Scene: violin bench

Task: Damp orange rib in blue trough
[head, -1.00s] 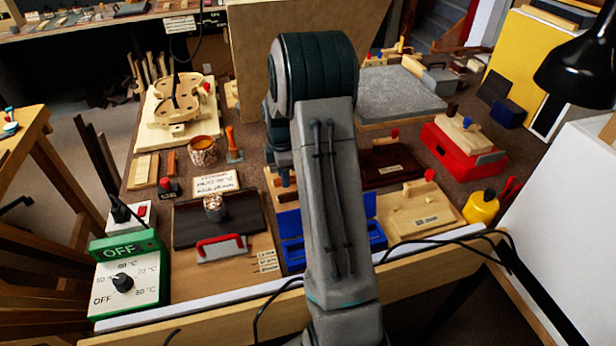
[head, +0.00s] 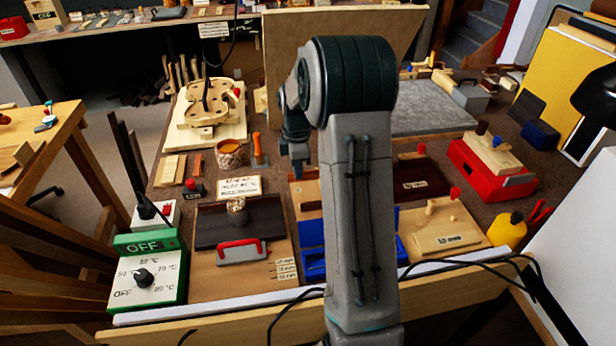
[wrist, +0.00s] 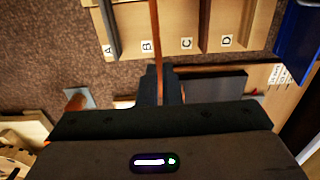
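The orange-brown rib (wrist: 154,35) is a thin strip standing edge-on between the dark fingers of my gripper (wrist: 160,88) in the wrist view. The fingers are closed about it. It runs up the picture over the wooden rack marked A, B, C and D (wrist: 202,15), near B; I cannot tell whether it is clear of the rack. In the head view my gripper (head: 299,172) points down above the rack (head: 306,205), and the rib cannot be made out. The blue trough (head: 312,262) lies in front of the rack, partly hidden by my arm. Its edge also shows in the wrist view (wrist: 298,38).
The green control box (head: 146,285) reads OFF. A dark plate (head: 212,228) with a red-handled block (head: 241,252) lies left of the trough. A wooden board (head: 443,237) and a yellow pot (head: 507,228) are to its right. Cables run along the bench's front edge.

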